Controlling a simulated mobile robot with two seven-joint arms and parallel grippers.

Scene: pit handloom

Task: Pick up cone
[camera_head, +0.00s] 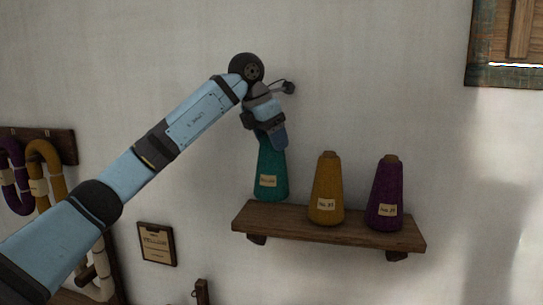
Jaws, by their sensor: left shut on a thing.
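A teal cone (270,174) of yarn with a paper label is at the left end of the wooden wall shelf. My left gripper (275,138) comes down over its top and is shut on it, hiding the tip. The cone is upright; its base looks at or just above the shelf, and I cannot tell whether it touches. A mustard yellow cone (326,190) and a purple cone (386,195) stand upright to its right on the shelf. My right gripper is not in view.
The wooden shelf (335,229) is fixed to a pale wall. Purple and mustard hanks (47,168) hang from a rack at the left. A small framed plaque (156,244) is below my arm. A window (507,76) is at the upper right.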

